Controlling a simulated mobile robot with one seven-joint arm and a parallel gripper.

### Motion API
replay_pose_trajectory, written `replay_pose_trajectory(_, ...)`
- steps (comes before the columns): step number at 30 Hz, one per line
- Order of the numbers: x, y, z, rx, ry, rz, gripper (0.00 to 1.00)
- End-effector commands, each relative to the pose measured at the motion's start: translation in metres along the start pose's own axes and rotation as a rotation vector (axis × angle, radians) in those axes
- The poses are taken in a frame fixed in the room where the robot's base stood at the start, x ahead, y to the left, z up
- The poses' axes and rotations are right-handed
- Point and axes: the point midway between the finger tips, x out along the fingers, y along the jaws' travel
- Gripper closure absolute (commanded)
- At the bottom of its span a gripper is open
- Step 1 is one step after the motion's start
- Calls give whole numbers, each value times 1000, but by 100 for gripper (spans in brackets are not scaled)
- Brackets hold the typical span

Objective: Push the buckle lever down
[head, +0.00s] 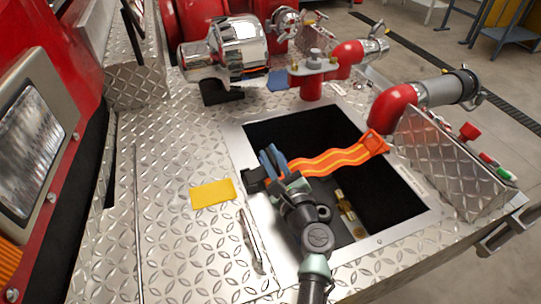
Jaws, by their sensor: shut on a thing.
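An orange strap (335,160) with yellow stripes crosses the open well in the bumper deck, from its right rim to the left rim. A black buckle (252,181) sits at the strap's left end, by the well's left rim. My gripper (267,166) is over the buckle, with its blue-grey fingers close together and shut on the buckle lever. The fingers and wrist cover most of the lever, so its exact angle cannot be told. My arm reaches in from the bottom of the picture, above the well.
The dark well (400,196) has a metal rim and brass fittings (346,208) inside. A yellow card (212,194) and a thin metal rod (251,240) lie left of it. A red pipe elbow (391,104) and chrome pump parts (235,42) stand behind.

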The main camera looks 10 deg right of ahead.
Motion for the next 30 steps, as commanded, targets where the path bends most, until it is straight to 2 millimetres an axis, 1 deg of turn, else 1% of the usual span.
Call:
replay_pose_trajectory(1,0,-6,2,-5,-2,-13,80)
replay_pose_trajectory(5,0,-5,2,-4,-2,-10,57)
replay_pose_trajectory(6,0,-4,1,-4,-2,-9,54)
replay_pose_trajectory(14,0,-2,1,-2,-1,-4,54)
replay_pose_trajectory(17,0,-5,8,-4,-2,-3,54)
replay_pose_trajectory(20,0,-12,23,-5,-2,-4,54)
replay_pose_trajectory(27,0,-33,67,-5,-3,-5,54)
replay_pose_trajectory(30,0,-40,80,-6,-2,-6,54)
